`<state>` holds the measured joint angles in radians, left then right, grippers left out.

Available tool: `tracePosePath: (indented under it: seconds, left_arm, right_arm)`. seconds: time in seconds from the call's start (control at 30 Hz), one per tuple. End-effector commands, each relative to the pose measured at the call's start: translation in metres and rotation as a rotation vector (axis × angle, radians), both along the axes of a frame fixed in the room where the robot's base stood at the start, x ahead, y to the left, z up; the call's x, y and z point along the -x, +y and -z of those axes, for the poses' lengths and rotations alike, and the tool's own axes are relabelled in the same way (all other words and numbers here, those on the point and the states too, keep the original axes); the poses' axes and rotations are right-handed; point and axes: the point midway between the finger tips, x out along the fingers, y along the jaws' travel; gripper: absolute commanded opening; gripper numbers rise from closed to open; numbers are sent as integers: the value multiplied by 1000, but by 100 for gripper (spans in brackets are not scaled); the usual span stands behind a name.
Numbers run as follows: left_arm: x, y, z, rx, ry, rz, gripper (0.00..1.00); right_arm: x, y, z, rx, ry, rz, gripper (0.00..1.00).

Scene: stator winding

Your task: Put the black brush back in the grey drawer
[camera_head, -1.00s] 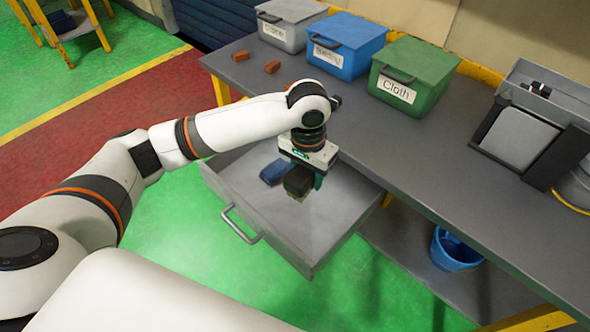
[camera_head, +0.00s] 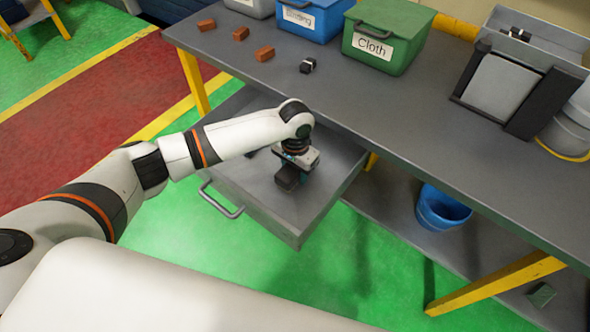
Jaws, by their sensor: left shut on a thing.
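The grey drawer (camera_head: 290,218) is pulled out from under the grey table. My left gripper (camera_head: 296,170) points down inside the drawer's outline, shut on the black brush (camera_head: 288,178). The brush is a dark block below the gripper; I cannot tell whether it touches the drawer floor. Part of it is hidden by the gripper. My right gripper is not in view.
Green (camera_head: 388,45) and blue (camera_head: 310,18) lidded boxes stand at the table's back. Several reddish-brown blocks (camera_head: 240,34) and a small black-and-white item (camera_head: 308,66) lie on the tabletop. A blue bucket (camera_head: 442,209) stands on the lower shelf.

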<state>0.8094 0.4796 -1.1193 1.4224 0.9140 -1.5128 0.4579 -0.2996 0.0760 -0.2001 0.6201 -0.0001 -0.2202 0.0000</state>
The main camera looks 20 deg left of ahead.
Motion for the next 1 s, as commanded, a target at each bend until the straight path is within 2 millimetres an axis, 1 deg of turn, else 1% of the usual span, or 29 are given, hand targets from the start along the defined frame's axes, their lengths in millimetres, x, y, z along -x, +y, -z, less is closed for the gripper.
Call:
tracePosePath:
  seconds: [0.03,0.27,0.4,0.43,0.53,0.87,0.97,1.0]
  left_arm:
    - [0,0,3,0,-1,-1,24]
    - [-1,0,3,2,-2,0,24]
    - [0,-1,7,3,-1,-1,24]
    - [0,0,6,2,-2,-1,50]
    - [-1,0,6,2,-2,0,67]
    - [-1,0,4,1,-2,0,67]
    - [-1,0,-6,2,-2,0,67]
    - [-1,-1,-12,3,-4,1,67]
  right_arm:
    - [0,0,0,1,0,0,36]
    - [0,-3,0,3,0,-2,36]
    - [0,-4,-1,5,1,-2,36]
    - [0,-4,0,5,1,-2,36]
    - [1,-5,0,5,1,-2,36]
    - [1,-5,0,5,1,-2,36]
    - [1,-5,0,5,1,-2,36]
    - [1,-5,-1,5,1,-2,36]
